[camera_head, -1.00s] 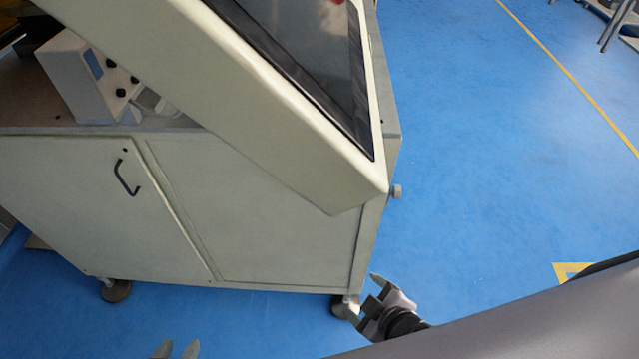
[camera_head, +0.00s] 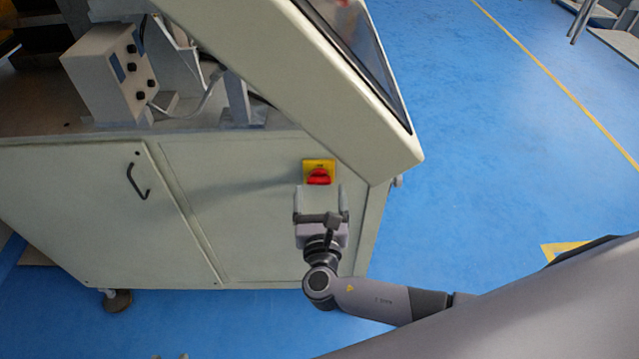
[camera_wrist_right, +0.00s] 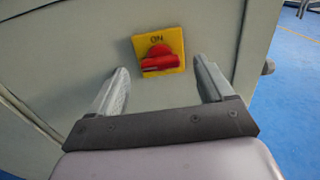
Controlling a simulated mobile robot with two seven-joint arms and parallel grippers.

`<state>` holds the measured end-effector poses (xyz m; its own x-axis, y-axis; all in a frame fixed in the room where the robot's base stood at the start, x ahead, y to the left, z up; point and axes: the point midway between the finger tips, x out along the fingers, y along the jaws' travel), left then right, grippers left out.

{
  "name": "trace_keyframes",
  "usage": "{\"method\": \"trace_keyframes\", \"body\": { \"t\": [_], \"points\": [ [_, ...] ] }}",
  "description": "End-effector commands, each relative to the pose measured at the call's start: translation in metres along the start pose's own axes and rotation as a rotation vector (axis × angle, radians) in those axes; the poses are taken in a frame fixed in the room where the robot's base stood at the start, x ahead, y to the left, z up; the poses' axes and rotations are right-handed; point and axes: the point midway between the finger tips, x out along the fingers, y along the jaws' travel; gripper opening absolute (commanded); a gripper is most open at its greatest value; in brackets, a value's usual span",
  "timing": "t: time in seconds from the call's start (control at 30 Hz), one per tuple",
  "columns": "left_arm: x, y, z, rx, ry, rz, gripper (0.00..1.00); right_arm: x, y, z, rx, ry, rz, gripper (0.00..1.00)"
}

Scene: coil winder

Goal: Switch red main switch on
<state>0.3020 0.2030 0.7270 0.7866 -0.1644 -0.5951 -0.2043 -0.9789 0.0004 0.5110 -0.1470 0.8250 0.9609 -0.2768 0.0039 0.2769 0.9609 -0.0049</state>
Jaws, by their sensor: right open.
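The red main switch (camera_head: 319,176) is a red rotary knob on a yellow plate (camera_head: 319,163), on the front panel of the machine cabinet. The knob also shows in the right wrist view (camera_wrist_right: 159,59), its grip bar lying roughly crosswise under dark lettering that looks like "ON". My right gripper (camera_head: 321,190) is open and empty, just in front of and below the switch in the head view. In the wrist view its two fingers stand left and right of the knob, apart from it. Only tiny tips of my left gripper (camera_head: 170,357) show at the bottom edge.
The cabinet (camera_head: 235,215) has a door with a black handle (camera_head: 138,182) on the left. A slanted cover (camera_head: 300,75) overhangs the panel above the switch. A control box (camera_head: 108,75) stands on top. Blue floor (camera_head: 480,130) is free at right.

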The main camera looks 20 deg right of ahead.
Motion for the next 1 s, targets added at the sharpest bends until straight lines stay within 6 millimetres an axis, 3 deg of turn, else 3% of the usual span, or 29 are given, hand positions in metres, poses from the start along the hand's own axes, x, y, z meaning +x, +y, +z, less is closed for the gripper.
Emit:
{"method": "trace_keyframes", "body": {
  "t": [0.23,0.57,0.6,0.77,1.0],
  "points": [
    [0.000,0.000,0.000,0.000,0.000,0.000,0.43,0.030,0.001,0.000,0.003,0.002,0.000,0.81],
    [0.000,0.000,0.000,0.000,0.000,0.001,0.43,0.035,0.000,-0.001,0.005,0.004,0.000,0.81],
    [0.000,0.000,0.000,0.000,0.000,0.001,0.43,0.035,0.000,-0.001,0.005,0.004,0.000,0.78],
    [0.000,0.000,0.000,0.000,0.000,0.001,0.43,0.035,0.000,-0.001,0.005,0.004,0.001,0.26],
    [0.001,0.000,0.001,0.000,0.000,0.000,0.43,0.035,0.000,-0.001,0.015,0.005,0.001,0.25]
  ]
}}
